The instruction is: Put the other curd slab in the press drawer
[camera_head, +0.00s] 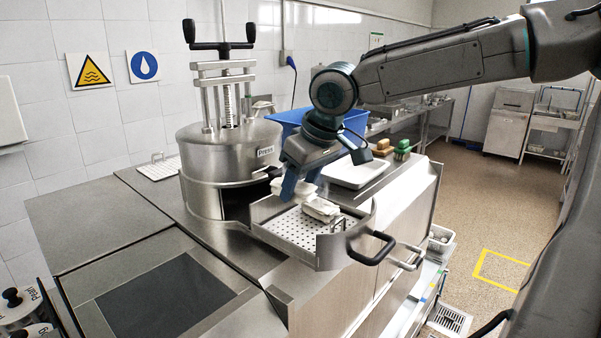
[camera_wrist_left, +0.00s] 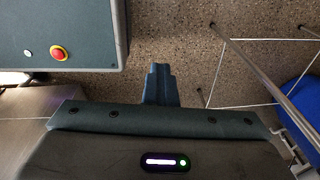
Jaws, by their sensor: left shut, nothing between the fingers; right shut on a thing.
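The steel press (camera_head: 225,165) stands on the counter with its drawer (camera_head: 345,243) pulled out to the front right. The drawer has a perforated floor and a black handle. One pale curd slab (camera_head: 321,209) lies in the drawer near its right side. My right gripper (camera_head: 290,190) points down over the drawer's back part, shut on another pale curd slab (camera_head: 306,188), partly hidden by the fingers. Whether this slab touches the drawer floor I cannot tell. My left gripper (camera_wrist_left: 160,85) is shut and empty over the speckled floor in the left wrist view; it does not show in the head view.
A white tray (camera_head: 372,176) sits on the counter right of the drawer, close to my right gripper. Behind are a blue basket (camera_head: 290,118) and brushes (camera_head: 402,147). A dark panel (camera_head: 165,300) lies in the front counter. A rack's thin rods (camera_wrist_left: 258,60) stand near my left gripper.

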